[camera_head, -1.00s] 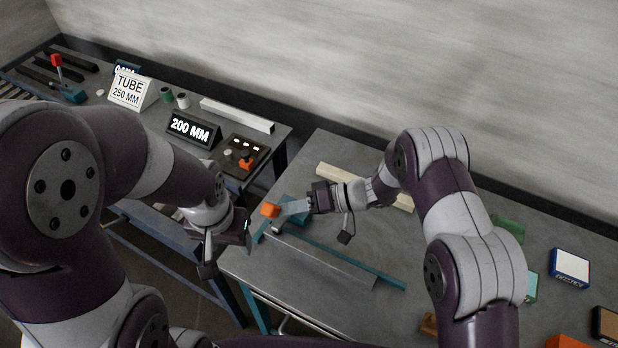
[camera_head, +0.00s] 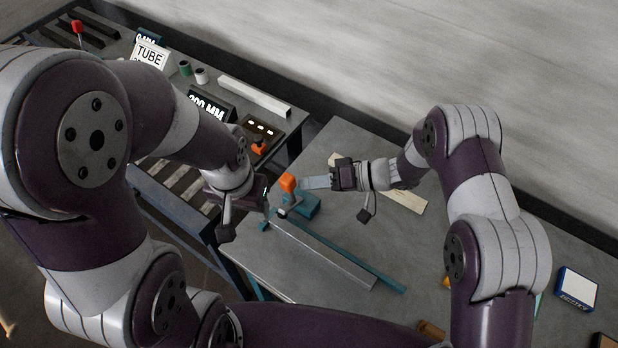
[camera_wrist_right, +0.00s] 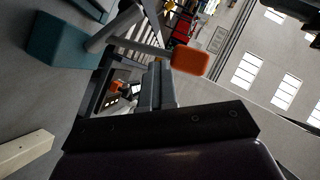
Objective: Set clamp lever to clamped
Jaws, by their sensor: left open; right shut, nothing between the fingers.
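The clamp lever has an orange knob (camera_head: 288,183), which stands above and left of its teal clamp block (camera_head: 304,207) on the bench. In the right wrist view the knob (camera_wrist_right: 190,59) ends a grey lever arm (camera_wrist_right: 140,45) that slopes out from the teal block (camera_wrist_right: 62,50). My right gripper (camera_head: 304,182) is shut and empty, its fingertips pointing left close beside the knob. Whether they touch it I cannot tell.
The grey bar (camera_head: 325,257) lies along a teal rail (camera_head: 370,273) on the right bench. A pale bar (camera_head: 405,197) lies behind my right gripper. The left bench holds a control box (camera_head: 262,133), a 200 MM display (camera_head: 207,104) and a TUBE sign (camera_head: 150,54).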

